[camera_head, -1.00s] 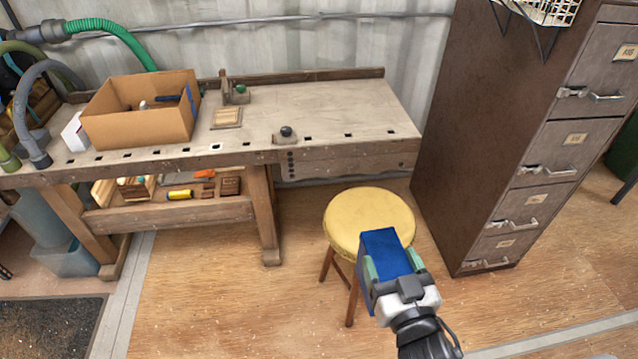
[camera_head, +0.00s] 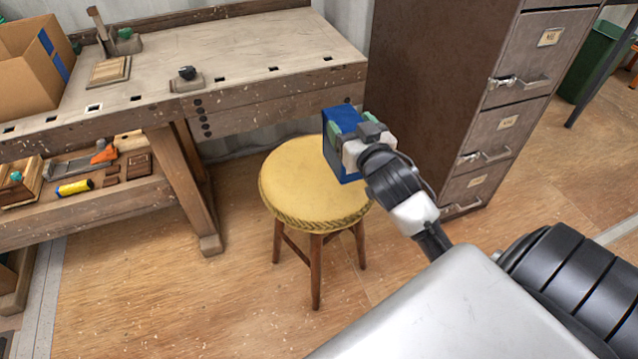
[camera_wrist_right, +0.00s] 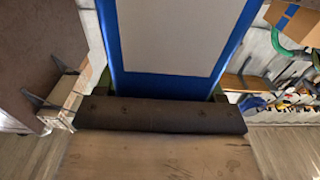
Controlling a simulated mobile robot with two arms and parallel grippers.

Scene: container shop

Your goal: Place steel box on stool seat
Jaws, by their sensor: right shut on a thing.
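The steel box (camera_head: 342,126) is blue and is held in my right gripper (camera_head: 361,137) at the right side of the stool seat (camera_head: 308,180). The seat is round and yellow, on wooden legs, and its top is otherwise bare. I cannot tell whether the box touches the seat. In the right wrist view the box (camera_wrist_right: 178,40) fills the upper middle, with a pale panel edged in blue, between the fingers. My left gripper does not show.
A wooden workbench (camera_head: 262,38) stands behind and left of the stool, with a cardboard box (camera_head: 30,80) on it. A brown filing cabinet (camera_head: 432,80) stands close behind the stool on the right. Open wooden floor (camera_head: 180,300) lies in front.

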